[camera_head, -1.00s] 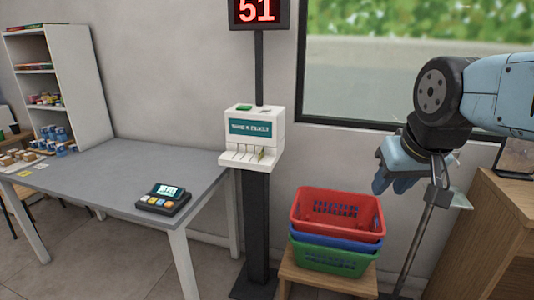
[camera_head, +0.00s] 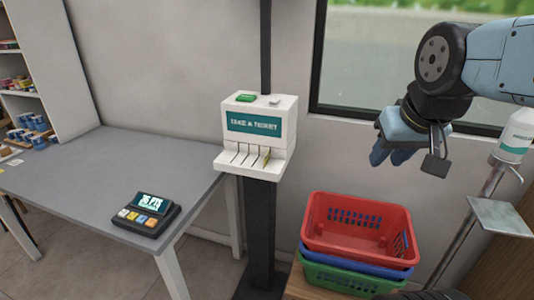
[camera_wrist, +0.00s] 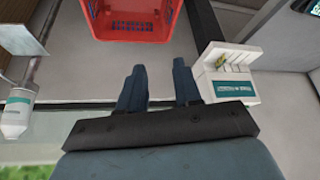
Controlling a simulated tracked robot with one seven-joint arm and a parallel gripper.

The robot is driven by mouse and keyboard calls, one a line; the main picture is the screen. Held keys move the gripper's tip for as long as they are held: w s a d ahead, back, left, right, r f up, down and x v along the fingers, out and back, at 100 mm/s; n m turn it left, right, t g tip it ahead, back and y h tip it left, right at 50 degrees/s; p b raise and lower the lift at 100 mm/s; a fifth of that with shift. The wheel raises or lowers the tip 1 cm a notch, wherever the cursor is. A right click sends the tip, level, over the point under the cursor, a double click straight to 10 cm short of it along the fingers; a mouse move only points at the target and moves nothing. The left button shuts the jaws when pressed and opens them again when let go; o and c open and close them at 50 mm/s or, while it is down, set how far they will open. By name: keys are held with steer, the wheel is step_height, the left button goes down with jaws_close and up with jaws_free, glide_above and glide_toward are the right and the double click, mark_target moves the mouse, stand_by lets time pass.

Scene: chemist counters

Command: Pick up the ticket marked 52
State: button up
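The white ticket dispenser (camera_head: 262,112) with a green "TAKE A TICKET" panel stands on a dark post. Its front tray has several slots, and a small yellowish ticket (camera_head: 266,158) stands in the right part of it. No number is readable on the ticket. In the wrist view the dispenser (camera_wrist: 226,76) is at the right, with a yellowish piece (camera_wrist: 222,61) on its tray. My gripper (camera_head: 390,157) is to the right of the dispenser, apart from it. In the wrist view my gripper (camera_wrist: 159,88) has its two fingers apart with nothing between them.
Stacked red, blue and green baskets (camera_head: 357,235) stand below, between dispenser and gripper. A grey table (camera_head: 90,178) with a keypad device (camera_head: 146,215) is at the left. A bottle (camera_head: 515,137) and metal stand (camera_head: 500,216) are at the right. Clear air lies between gripper and dispenser.

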steer(key=shift+w, duration=0.15)
steer(key=w+a+f+m+t+y, duration=0.1)
steer(key=w+a+f+t+y, duration=0.15)
steer(key=w+a, duration=0.8)
steer(key=w+a+f+m+t+y, duration=0.1)
steer(key=w+a+f+t, duration=0.2)
steer(key=w+a, duration=0.75)
steer(key=w+a+f+m+t+h, duration=0.2)
steer(key=w+a+f+t+h, duration=0.15)
steer(key=w+f, duration=0.35)
steer(key=h, duration=0.3)
glide_toward(267, 156)
steer(key=a, duration=0.2)
steer(key=s+a+f+t+h, duration=0.1)
steer(key=s+f+t+h, duration=0.1)
steer(key=s+f+h, duration=0.1)
steer(key=x, duration=1.3)
steer(key=shift+w+d+r, duration=0.1)
steer(key=shift+d+r, duration=0.1)
steer(key=shift+r, duration=0.1)
jaws_close()
